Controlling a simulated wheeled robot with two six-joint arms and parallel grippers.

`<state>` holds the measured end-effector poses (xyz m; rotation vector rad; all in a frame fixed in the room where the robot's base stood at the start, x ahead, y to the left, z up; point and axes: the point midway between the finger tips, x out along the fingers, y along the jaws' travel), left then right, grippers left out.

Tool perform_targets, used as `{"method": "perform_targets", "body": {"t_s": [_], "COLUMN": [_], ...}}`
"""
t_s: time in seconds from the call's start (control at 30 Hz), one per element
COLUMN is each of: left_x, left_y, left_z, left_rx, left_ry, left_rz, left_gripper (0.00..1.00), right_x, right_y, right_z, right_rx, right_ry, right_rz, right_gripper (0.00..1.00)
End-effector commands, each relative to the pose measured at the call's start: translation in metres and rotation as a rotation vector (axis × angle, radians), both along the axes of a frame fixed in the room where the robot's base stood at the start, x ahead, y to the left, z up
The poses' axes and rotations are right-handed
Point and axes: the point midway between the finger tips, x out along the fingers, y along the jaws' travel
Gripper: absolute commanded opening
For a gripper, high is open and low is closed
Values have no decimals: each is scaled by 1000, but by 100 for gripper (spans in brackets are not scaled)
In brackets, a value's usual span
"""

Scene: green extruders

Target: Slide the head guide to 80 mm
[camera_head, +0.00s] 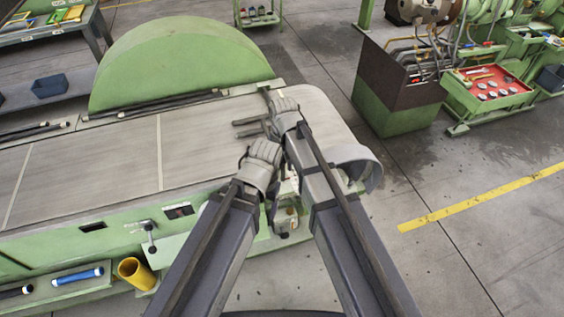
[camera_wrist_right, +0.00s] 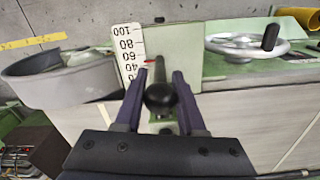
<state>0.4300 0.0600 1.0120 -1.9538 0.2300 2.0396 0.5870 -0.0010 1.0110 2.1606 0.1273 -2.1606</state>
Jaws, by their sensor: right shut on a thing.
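In the right wrist view, my right gripper (camera_wrist_right: 160,74) is shut on a round black knob (camera_wrist_right: 161,97), which sits between its dark fingers. The knob belongs to the head guide, in front of a pale green panel (camera_wrist_right: 183,50). A white scale (camera_wrist_right: 128,50) stands upright and slightly tilted left of the fingers. A red pointer (camera_wrist_right: 149,62) lies at its right edge, between the 40 and 60 marks. The lowest marks are partly hidden by a finger. In the head view, my left arm ends in a grey joint; whether its fingers are open is hidden.
A handwheel (camera_wrist_right: 247,45) with a black grip is on the right in the wrist view. A curved grey guard (camera_wrist_right: 58,75) is on the left. The flat bed (camera_head: 100,170) is clear left of my arms. A yellow cup (camera_head: 136,272) stands at the machine's front.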

Motion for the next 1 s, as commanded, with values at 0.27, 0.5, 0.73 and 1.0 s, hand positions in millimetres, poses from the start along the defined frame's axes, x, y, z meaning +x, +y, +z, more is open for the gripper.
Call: {"method": "perform_targets", "body": {"t_s": [0.27,0.5,0.73,1.0], "left_x": [0,0,0,0], "left_y": [0,0,0,0], "left_z": [0,0,0,2], "left_rx": [0,0,0,0], "left_ry": [0,0,0,0], "left_rz": [0,0,0,0], "left_gripper": [78,78,78,78], "right_x": [-31,-29,-29,-29], "right_y": [-10,-10,-9,-10], "right_z": [0,0,0,2], "right_rx": [0,0,0,0], "right_ry": [1,1,0,0], "right_rz": [0,0,0,0], "right_gripper": [0,47,64,64]}}
